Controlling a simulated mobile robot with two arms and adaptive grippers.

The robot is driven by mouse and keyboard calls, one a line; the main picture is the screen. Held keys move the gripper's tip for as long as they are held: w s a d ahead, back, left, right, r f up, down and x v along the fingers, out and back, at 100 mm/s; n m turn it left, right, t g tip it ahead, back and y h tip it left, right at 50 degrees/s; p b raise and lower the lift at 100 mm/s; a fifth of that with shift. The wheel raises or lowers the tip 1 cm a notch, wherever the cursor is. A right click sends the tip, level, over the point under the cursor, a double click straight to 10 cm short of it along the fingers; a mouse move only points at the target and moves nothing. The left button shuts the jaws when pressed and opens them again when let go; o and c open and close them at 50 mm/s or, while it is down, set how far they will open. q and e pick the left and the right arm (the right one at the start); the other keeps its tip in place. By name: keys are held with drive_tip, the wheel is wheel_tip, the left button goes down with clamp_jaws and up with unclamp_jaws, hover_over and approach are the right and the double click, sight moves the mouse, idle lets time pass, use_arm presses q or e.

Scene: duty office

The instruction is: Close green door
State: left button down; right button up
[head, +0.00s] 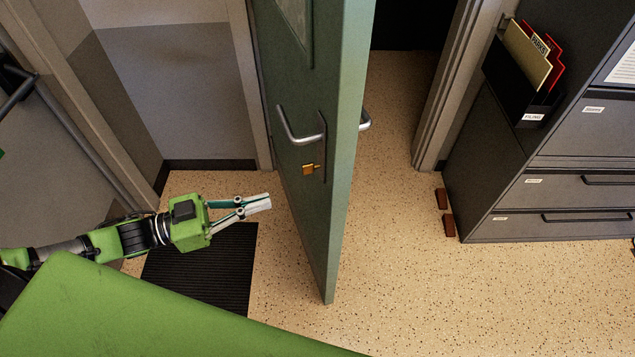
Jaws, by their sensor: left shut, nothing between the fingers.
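The green door (335,200) stands ajar, swung out into the room, with a dark opening to its right. Its silver lever handle (297,136) is on the left face, and a brass lock piece (308,169) sits below it. Part of another handle (364,121) shows past the door's edge. My left gripper (262,203) is shut and empty, just left of the door's left face and lower in the picture than the handle. It appears apart from the door. My right gripper is not in view.
A grey filing cabinet (560,190) stands right of the door frame (447,90), with a black folder holder (520,95) on its side. A dark mat (205,270) lies below my left gripper.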

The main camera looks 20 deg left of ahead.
sight(331, 183)
use_arm(q)
drive_tip(key=p+x, duration=0.2)
drive_tip(key=x, duration=0.9)
drive_tip(key=shift+w+d+r+p, duration=0.1)
drive_tip(key=shift+w+d+p, duration=0.1)
drive_tip(key=shift+w+p, duration=0.15)
drive_tip(key=shift+w+d, duration=0.3)
drive_tip(key=shift+d, duration=0.25)
